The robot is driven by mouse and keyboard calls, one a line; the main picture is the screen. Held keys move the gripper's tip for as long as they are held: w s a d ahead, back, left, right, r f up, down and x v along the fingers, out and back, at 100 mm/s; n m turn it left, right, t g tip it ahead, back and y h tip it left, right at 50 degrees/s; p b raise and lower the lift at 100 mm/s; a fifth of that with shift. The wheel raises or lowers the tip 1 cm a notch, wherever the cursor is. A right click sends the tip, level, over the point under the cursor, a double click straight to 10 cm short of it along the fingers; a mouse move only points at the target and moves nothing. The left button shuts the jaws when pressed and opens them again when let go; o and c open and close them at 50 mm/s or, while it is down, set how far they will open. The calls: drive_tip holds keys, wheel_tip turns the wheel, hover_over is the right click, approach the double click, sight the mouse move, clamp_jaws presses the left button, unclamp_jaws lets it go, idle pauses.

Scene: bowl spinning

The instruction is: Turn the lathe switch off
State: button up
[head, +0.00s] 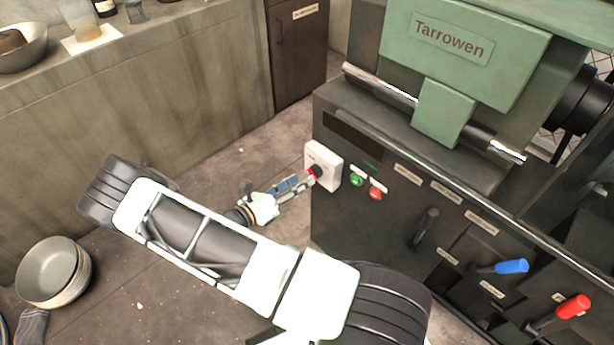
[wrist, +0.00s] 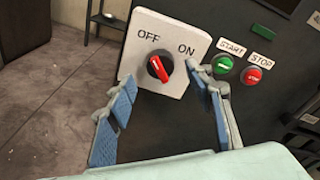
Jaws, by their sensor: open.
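The lathe switch is a white box (head: 326,157) on the left end of the lathe's dark front panel. In the wrist view its white face (wrist: 176,35) carries OFF at upper left and ON at right. Its round black knob has a red bar (wrist: 158,69) slanting from upper left to lower right; I cannot tell which end is the pointer. My gripper (wrist: 161,78) is open, with one blue-padded finger on each side below the knob. The right fingertip is near the plate's right edge; contact is unclear. In the head view my gripper (head: 308,178) reaches the switch and partly hides it.
A green START button (wrist: 222,64) and a red STOP button (wrist: 251,76) sit right of the switch, close to my right finger. Blue (head: 511,266) and red (head: 573,306) handled levers stand farther right. Stacked bowls (head: 54,272) are at left. Floor left of the lathe is open.

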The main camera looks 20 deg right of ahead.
drive_tip(key=f+v, duration=0.1)
drive_tip(key=v, duration=0.6)
drive_tip(key=shift+a+r, duration=0.25)
drive_tip(key=shift+r, duration=0.25)
drive_tip(key=shift+s, duration=0.15)
